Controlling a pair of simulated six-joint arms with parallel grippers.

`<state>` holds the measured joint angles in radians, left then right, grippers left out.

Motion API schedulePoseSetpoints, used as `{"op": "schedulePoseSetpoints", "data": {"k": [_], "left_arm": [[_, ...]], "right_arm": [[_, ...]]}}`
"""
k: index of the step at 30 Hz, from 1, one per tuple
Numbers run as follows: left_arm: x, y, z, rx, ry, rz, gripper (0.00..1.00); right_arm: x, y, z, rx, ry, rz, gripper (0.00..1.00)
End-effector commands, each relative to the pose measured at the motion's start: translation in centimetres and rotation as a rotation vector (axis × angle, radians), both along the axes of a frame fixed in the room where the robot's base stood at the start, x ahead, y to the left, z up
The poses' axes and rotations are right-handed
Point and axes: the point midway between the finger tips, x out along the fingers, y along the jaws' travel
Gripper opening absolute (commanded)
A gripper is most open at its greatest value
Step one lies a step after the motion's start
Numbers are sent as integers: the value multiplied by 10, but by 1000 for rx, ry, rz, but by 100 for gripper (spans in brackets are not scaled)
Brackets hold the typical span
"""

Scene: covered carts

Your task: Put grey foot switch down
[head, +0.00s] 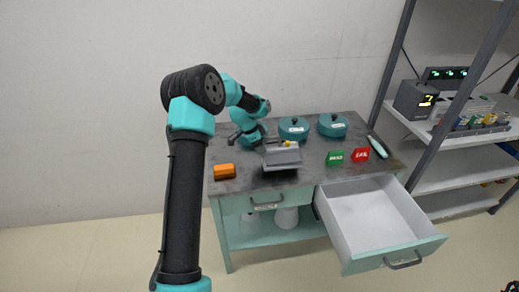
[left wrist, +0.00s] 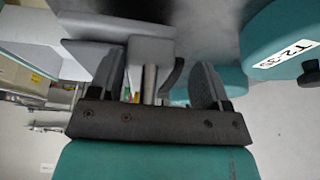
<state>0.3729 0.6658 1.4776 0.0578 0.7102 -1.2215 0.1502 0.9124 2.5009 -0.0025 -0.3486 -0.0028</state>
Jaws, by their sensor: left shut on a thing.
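The grey foot switch (head: 282,158) is over the front middle of the cart's dark top (head: 310,176). A dark area shows just below it; I cannot tell whether it touches the top. My left gripper (head: 266,142) reaches in from behind and left and is shut on the foot switch. In the left wrist view the grey foot switch (left wrist: 150,48) fills the space between and beyond the dark fingers (left wrist: 163,82). My right gripper is not in view.
Two teal lidded pots (head: 293,128) (head: 332,125) stand behind. An orange block (head: 224,171) is at the left; green (head: 335,158) and red (head: 361,155) signs and a teal-white tool (head: 378,147) are at the right. An empty drawer (head: 370,213) stands open. A shelf (head: 445,170) is farther right.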

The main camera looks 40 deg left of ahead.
Motion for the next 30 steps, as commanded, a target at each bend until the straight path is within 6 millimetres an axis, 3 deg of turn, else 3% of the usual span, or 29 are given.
{"op": "schedulePoseSetpoints", "data": {"k": [18, 24, 30], "left_arm": [[16, 13, -2, 1, -3, 1, 28], [15, 12, -30, 0, 0, 1, 28], [15, 12, -36, 1, -2, 1, 28]], "right_arm": [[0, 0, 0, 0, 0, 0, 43], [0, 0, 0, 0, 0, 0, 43], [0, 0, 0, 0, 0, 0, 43]]}}
